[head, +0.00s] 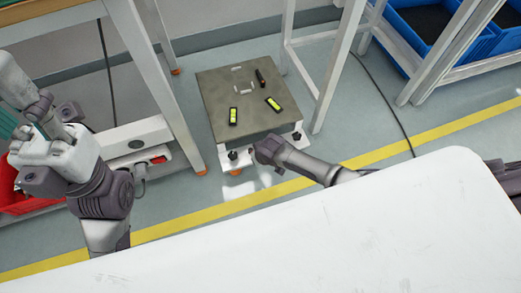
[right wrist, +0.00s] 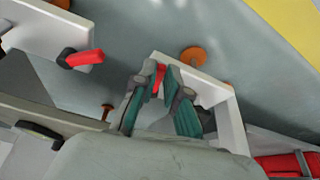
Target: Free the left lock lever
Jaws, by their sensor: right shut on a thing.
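A low cart with a grey top (head: 250,92) stands on the floor; its white front edge carries two dark lever hubs. The left lock lever's hub (head: 232,155) shows in the head view, beside my right gripper (head: 256,150). In the right wrist view, my right gripper (right wrist: 160,92) is shut on the red left lever (right wrist: 159,76), between the teal finger pads. The other red lever (right wrist: 86,58) shows apart from it, on the left of that view. My left gripper (head: 42,112) is raised at the left, away from the cart; its finger opening is unclear.
Several small items, including a yellow-faced device (head: 233,116), lie on the cart top. White rack legs (head: 325,85) stand close on both sides of it. A white table (head: 330,240) fills the foreground. Blue bins (head: 425,20) sit at the upper right.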

